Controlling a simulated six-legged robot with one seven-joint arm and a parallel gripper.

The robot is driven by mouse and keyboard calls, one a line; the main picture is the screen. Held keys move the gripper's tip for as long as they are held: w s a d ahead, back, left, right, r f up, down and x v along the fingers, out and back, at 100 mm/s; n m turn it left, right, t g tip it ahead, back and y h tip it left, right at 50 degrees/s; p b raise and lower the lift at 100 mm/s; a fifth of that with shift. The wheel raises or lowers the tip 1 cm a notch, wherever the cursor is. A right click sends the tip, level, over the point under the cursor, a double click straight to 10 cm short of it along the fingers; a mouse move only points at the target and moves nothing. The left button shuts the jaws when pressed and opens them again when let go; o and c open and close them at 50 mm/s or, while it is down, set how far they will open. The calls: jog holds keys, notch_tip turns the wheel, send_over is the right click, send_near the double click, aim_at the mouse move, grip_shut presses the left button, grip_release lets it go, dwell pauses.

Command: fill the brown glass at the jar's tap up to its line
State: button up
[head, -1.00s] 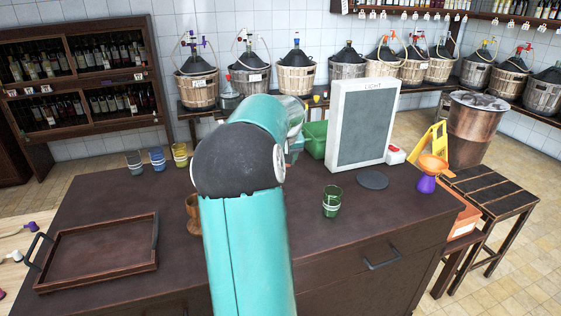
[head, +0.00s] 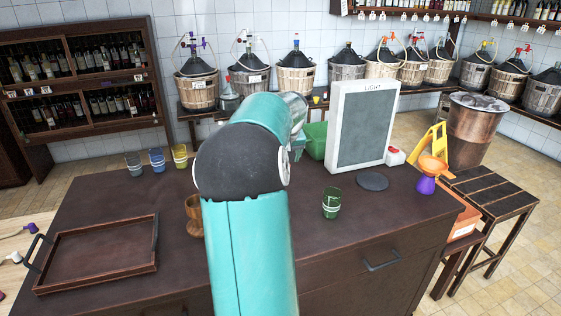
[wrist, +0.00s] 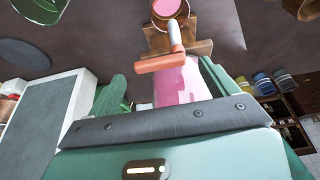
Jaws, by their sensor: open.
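The brown glass (head: 194,215) stands upright on the counter, left of my arm, which covers part of it in the head view. An amber rim, probably the same glass, shows at the top right of the wrist view (wrist: 306,9). The jar, a clear pink body (wrist: 180,85) with a salmon-coloured tap (wrist: 160,62) on a wooden stand (wrist: 205,32), is hidden behind my arm in the head view. My gripper (wrist: 163,72) is open, its two green fingers either side of the pink body and tap; contact cannot be told. The fill line is not visible.
A green glass (head: 331,203) and dark disc (head: 372,181) stand right of my arm. Behind are a light box (head: 362,125) and green bin (head: 316,140). A tray (head: 100,257) lies left. Grey, blue and yellow cups (head: 157,160) stand at the back left.

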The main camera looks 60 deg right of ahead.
jog(key=v, duration=1.2)
jog(key=shift+a+r, duration=0.1)
jog(key=shift+r, duration=0.05)
dwell(0.3)
jog(key=w+a+n+t+y, duration=0.1)
jog(key=w+a, duration=0.3)
jog(key=a, duration=0.5)
jog(key=w+a+f+n, duration=0.1)
jog(key=w+a+n, duration=0.15)
jog(key=a, duration=0.75)
jog(key=w+a+t+y, duration=0.1)
jog(key=w+a, duration=0.3)
jog(key=a, duration=0.5)
jog(key=s+a+f+n, duration=0.1)
jog(key=s+a+f, duration=0.1)
jog(key=a, duration=0.6)
jog(key=s+a+f+n, duration=0.2)
jog(key=s+a+f, duration=0.1)
jog(key=a, duration=0.6)
jog(key=s+a+f+n+y, duration=0.1)
jog(key=s+a+f+n, duration=0.1)
jog(key=a, duration=0.7)
notch_tip(320, 180, down, 2)
jog(key=shift+s, duration=0.6)
jog(key=c, duration=1)
jog(key=shift+d, duration=0.1)
jog(key=shift+c, duration=0.4)
